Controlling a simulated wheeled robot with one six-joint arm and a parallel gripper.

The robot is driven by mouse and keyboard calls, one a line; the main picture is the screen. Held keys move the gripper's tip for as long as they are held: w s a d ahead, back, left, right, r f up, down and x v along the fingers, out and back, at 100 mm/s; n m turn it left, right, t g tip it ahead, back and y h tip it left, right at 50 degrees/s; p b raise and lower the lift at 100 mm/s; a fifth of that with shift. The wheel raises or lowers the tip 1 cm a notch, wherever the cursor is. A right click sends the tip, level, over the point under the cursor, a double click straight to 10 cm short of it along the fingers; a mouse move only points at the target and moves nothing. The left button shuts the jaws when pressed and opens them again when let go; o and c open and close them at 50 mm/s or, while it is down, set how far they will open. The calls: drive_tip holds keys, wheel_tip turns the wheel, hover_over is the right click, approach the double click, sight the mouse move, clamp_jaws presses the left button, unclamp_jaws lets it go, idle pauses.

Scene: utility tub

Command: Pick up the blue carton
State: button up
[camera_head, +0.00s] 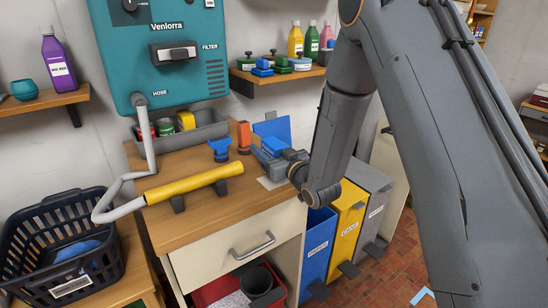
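A flat-sided blue piece (272,127) stands at the back right of the wooden counter, behind my gripper. A brighter blue block (274,145) shows just in front of it, right behind my gripper. I cannot tell whether these two are parts of one carton. My gripper (260,157) is low over the counter's right part, pointing left, and hides the lower part of the blue block. The fingers are small and overlap the blue, so I cannot tell whether they are open or touch it.
A small blue item (220,149) and an orange item (243,136) stand left of my gripper. A yellow-handled hose wand (194,184) lies across the counter's front. A grey bin (183,135) stands at the back. A dark basket (62,240) is at the far left.

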drive_tip(key=c, duration=0.9)
